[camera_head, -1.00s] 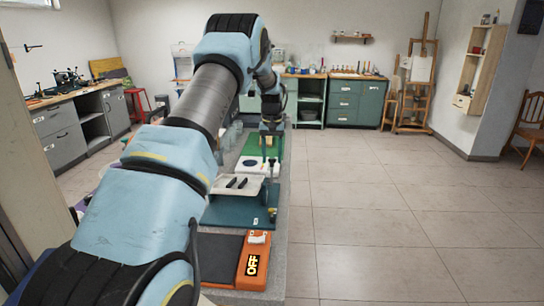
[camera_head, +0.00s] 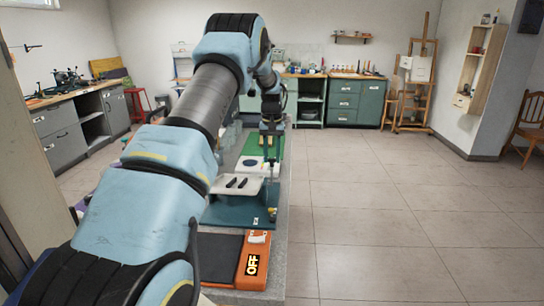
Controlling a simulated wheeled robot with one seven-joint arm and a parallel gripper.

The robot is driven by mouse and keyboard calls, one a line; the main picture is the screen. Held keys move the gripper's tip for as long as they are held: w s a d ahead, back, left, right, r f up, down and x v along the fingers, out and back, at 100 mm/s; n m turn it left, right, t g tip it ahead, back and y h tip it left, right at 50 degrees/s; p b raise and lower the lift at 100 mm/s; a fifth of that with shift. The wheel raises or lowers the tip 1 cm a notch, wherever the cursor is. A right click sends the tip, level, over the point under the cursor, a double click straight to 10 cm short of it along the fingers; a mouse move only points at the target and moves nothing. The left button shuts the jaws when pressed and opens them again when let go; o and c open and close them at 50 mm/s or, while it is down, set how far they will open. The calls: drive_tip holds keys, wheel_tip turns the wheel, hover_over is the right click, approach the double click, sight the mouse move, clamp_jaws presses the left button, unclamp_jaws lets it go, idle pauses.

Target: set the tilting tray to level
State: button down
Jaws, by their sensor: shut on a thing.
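The tilting tray (camera_head: 221,189) is a pale, shallow tray with two dark bars (camera_head: 237,183) lying on it, above a teal base (camera_head: 235,213) on the long bench. Its surface looks slanted, but the exact angle is hard to tell from here. My arm hides part of the tray's left side.
Beyond the tray are a white device with a dark round top (camera_head: 249,163) and a green mat (camera_head: 273,147). The floor to the right is clear.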

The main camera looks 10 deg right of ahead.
idle(0.6)
drive_tip(key=b, duration=0.2)
drive_tip(key=shift+s+f+t+b, duration=0.15)
drive_tip(key=shift+s+t+b, duration=0.2)
drive_tip(key=shift+t, duration=0.05)
drive_tip(key=b, duration=0.1)
drive_tip(key=t+b, duration=0.1)
drive_tip(key=shift+s+a+b, duration=0.2)
drive_tip(key=shift+s+b, duration=0.1)
drive_tip(key=shift+s, duration=0.1)
drive_tip(key=s+t+b, duration=0.1)
drive_tip(key=b, duration=0.2)
drive_tip(key=shift+s+a+h, duration=0.15)
drive_tip(key=shift+h, duration=0.25)
drive_tip(key=shift+s+a+r+t+b, duration=0.1)
drive_tip(key=shift+s+r+t+b, duration=0.25)
drive_tip(key=shift+b, duration=0.4)
drive_tip(key=shift+w, duration=0.1)
drive_tip(key=c, duration=0.6)
unclamp_jaws()
drive_tip(key=shift+o, duration=0.2)
drive_tip(key=b+v, duration=0.2)
drive_tip(key=v, duration=0.9)
